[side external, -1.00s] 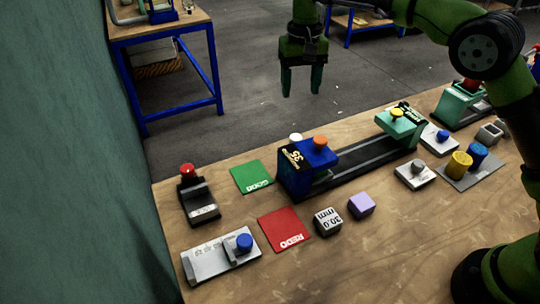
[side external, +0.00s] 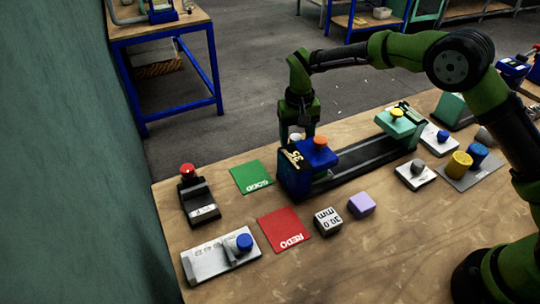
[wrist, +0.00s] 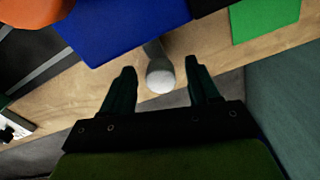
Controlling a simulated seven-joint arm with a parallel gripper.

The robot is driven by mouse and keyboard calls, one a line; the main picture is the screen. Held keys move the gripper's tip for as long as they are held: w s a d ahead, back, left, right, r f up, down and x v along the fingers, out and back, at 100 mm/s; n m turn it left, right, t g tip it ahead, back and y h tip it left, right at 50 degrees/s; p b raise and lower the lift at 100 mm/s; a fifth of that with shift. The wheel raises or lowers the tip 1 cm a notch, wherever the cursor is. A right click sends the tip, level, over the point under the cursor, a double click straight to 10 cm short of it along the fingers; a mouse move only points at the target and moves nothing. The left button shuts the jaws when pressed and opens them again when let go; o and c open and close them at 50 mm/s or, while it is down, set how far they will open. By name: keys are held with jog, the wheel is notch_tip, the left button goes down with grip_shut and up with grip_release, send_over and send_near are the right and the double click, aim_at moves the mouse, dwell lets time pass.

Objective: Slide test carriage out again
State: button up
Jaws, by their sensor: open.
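A white ball knob (wrist: 160,78) on a short grey stem sticks out from beside the blue press (wrist: 115,25). In the side view the white knob (side external: 295,137) is partly hidden at the far side of the blue press (side external: 296,178), which has an orange knob (side external: 320,142) on top. My gripper (wrist: 160,75) is open. Its fingers stand on either side of the white knob, with visible gaps. In the side view my gripper (side external: 302,126) is low behind the blue press. I cannot make out the test carriage itself apart from this knob.
A dark rail (side external: 362,160) runs from the blue press to a teal press (side external: 400,128). A green mat (side external: 251,177), red mat (side external: 284,222), 30.0 mm block (side external: 327,221) and purple block (side external: 361,205) lie nearby. A red-button box (side external: 198,200) stands left.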

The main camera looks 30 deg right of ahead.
grip_shut()
jog(key=d, duration=1.2)
grip_release()
notch_tip(320, 180, up, 17)
dwell(0.6)
